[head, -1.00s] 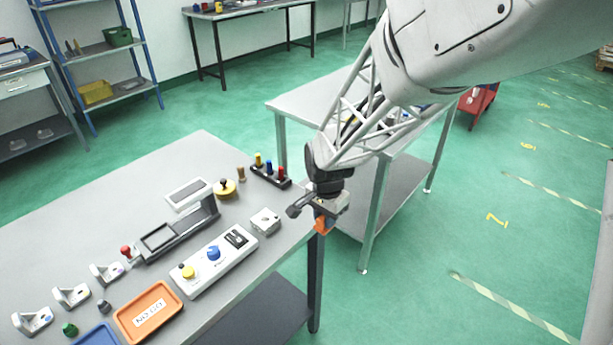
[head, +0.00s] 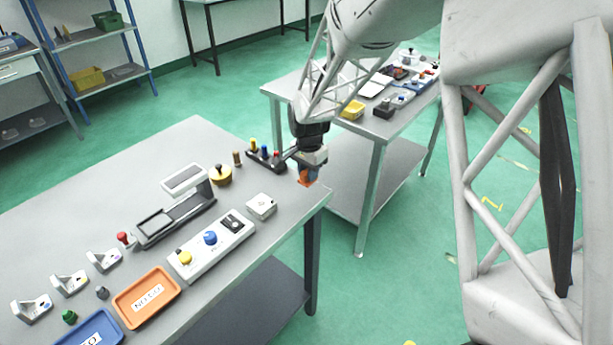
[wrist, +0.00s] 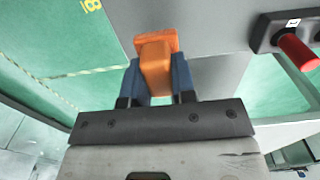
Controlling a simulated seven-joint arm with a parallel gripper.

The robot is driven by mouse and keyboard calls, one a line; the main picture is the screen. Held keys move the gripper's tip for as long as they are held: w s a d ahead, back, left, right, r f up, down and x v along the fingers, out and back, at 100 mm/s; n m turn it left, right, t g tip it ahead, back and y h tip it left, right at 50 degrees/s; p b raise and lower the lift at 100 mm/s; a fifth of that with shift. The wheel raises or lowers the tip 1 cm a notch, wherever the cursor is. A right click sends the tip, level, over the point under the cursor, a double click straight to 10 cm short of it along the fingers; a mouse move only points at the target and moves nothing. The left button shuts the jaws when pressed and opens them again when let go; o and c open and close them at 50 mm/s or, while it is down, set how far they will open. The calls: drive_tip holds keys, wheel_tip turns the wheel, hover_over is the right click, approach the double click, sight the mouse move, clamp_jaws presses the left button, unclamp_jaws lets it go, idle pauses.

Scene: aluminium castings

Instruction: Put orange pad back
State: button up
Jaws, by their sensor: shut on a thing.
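My gripper (head: 308,172) is above the far right corner of the grey workbench (head: 205,140). In the wrist view, its blue fingers (wrist: 160,75) are shut on the orange pad (wrist: 156,62), a small block with a wider end. The pad also shows in the head view (head: 306,181), below the fingers. I cannot tell its exact height over the bench. A dark rack (head: 267,160) with yellow, blue and red pegs stands just left of my gripper. A red-handled peg of it shows in the wrist view (wrist: 297,52).
A light block (head: 261,206), a control box (head: 212,247) with buttons, a yellow round knob (head: 221,175) and an orange tray (head: 147,297) stand on the bench. A second table (head: 345,135) with several items stands behind. The bench's right edge is close to my gripper.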

sight(306, 176)
drive_tip(key=shift+w+a+f, duration=0.1)
drive_tip(key=shift+w+a, duration=0.1)
drive_tip(key=shift+w, duration=0.9)
drive_tip(key=shift+f, duration=0.1)
drive_tip(key=shift+f, duration=1.65)
drive_tip(key=shift+f, duration=0.15)
drive_tip(key=o, duration=0.9)
drive_tip(key=shift+r, duration=6.15)
